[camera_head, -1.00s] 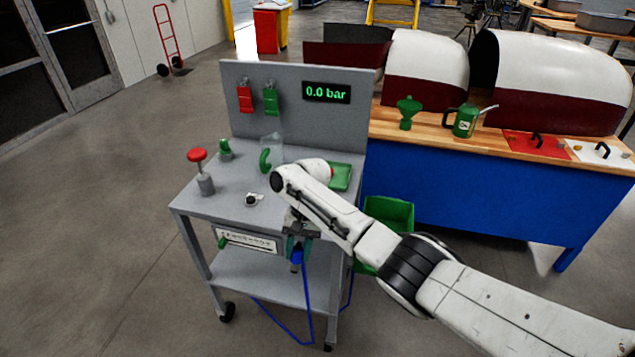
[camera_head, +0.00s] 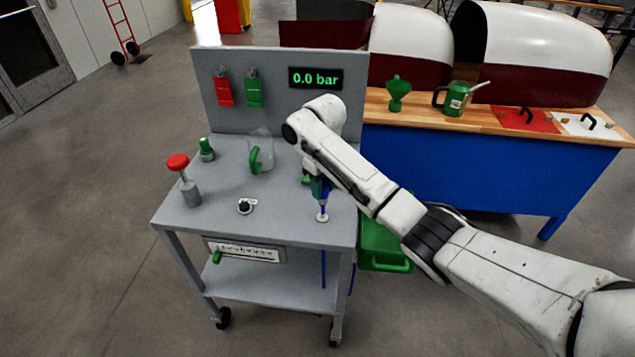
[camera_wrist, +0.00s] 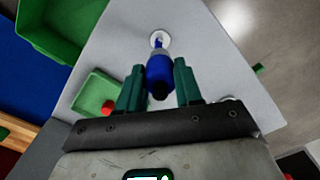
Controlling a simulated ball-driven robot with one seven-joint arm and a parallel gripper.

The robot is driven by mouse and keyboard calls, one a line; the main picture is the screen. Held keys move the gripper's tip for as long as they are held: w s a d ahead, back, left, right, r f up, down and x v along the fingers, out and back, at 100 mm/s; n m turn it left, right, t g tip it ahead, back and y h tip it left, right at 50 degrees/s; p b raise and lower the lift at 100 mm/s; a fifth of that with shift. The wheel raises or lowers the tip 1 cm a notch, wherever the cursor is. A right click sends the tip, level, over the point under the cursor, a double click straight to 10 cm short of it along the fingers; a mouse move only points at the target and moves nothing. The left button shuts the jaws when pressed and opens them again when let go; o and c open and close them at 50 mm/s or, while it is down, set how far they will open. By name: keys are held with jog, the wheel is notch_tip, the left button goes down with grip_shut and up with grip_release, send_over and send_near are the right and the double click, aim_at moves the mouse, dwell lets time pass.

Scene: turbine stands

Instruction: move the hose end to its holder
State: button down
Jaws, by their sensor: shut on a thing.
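My gripper (camera_head: 318,192) is shut on the blue hose end (camera_wrist: 160,75), which sits between its two dark green fingers in the wrist view. The gripper is above the front right part of the cart's grey top (camera_head: 275,210). A small white ring (camera_head: 322,217) shows right below the hose end, and also in the wrist view (camera_wrist: 159,39). A thin blue part reaches from the hose end to the ring; I cannot tell whether it is seated there. Blue hose (camera_head: 323,268) hangs below the top.
A red knob on a post (camera_head: 178,163), a clear jug with a green handle (camera_head: 260,155) and a black knob (camera_head: 245,207) stand on the top. A green tray with a red item (camera_wrist: 97,95) lies close to the gripper. A green bin (camera_head: 385,245) is at right.

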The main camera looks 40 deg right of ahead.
aim_at(323, 203)
jog(key=shift+w+f+b, duration=0.1)
jog(key=shift+f+b, duration=1.4)
jog(key=shift+f, duration=0.75)
jog(key=shift+p, duration=0.3)
jog(key=shift+f+p, duration=0.2)
jog(key=shift+p, duration=0.2)
jog(key=shift+f, duration=0.7)
